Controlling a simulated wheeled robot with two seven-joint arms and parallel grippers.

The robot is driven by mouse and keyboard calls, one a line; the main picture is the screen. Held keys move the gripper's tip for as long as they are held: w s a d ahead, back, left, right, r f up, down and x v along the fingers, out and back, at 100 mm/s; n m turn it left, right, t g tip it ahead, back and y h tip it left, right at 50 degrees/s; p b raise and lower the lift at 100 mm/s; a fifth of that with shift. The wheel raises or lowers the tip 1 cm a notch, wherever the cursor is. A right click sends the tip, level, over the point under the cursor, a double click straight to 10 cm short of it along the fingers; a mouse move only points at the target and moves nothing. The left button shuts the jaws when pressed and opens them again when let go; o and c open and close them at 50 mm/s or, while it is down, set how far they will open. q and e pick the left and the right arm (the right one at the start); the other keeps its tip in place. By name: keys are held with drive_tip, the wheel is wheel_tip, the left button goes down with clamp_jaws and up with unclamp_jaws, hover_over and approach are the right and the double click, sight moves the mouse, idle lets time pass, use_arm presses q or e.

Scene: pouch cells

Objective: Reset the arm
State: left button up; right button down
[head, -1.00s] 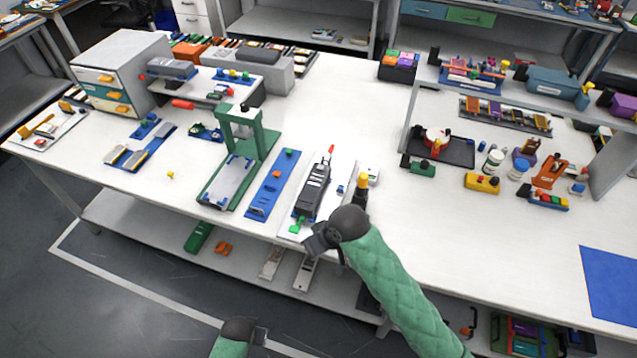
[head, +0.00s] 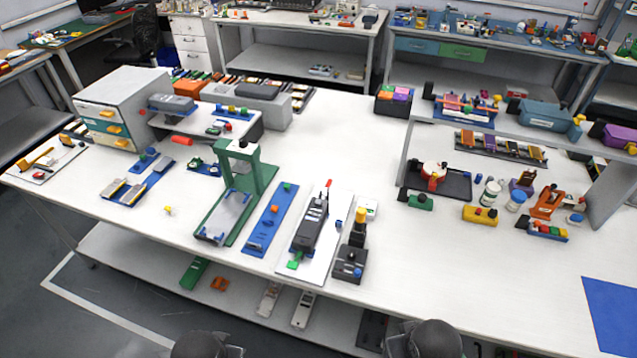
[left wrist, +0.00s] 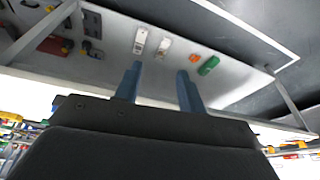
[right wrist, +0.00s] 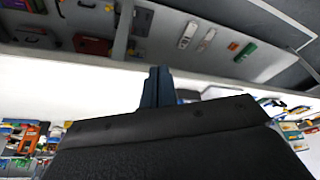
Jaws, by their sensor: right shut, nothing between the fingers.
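My left gripper (left wrist: 160,88) shows in the left wrist view with two blue fingers spread apart and nothing between them. My right gripper (right wrist: 157,85) shows in the right wrist view with its fingers together and nothing held. In the head view only the dark ends of my two arms show at the bottom edge, below the front of the white table (head: 400,265). Both are clear of the table and its objects. The fingers are hidden in the head view.
A green press (head: 240,185), a blue strip (head: 270,222), a black device on a white plate (head: 310,228) and a black block with a yellow top (head: 350,262) stand near the front edge. A lower shelf (head: 140,250) holds small items. A blue mat (head: 614,310) lies at right.

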use_arm(q)
wheel_tip(320, 180, down, 29)
drive_tip(key=w+d+b, duration=0.1)
drive_tip(key=b, duration=0.6)
use_arm(e)
wheel_tip(320, 180, down, 32)
drive_tip(key=d+g, duration=0.1)
use_arm(q)
drive_tip(key=s+f+b, duration=0.2)
drive_tip(key=s+f, duration=0.2)
drive_tip(key=f, duration=1)
drive_tip(key=s+f+g+b, duration=0.1)
drive_tip(key=s+f, duration=0.3)
drive_tip(key=f, duration=1)
drive_tip(key=shift+d+g+b, duration=0.3)
drive_tip(key=shift+d+b, duration=0.05)
drive_tip(key=shift+b, duration=0.45)
use_arm(e)
drive_tip(key=s+f, duration=0.4)
drive_tip(key=f, duration=1)
drive_tip(key=s+f, duration=0.4)
drive_tip(key=f, duration=0.9)
drive_tip(key=shift+s+f+g+h, duration=0.3)
drive_tip(key=shift+s+f+g, duration=0.05)
drive_tip(key=shift+f+g, duration=0.05)
drive_tip(key=shift+w, duration=0.1)
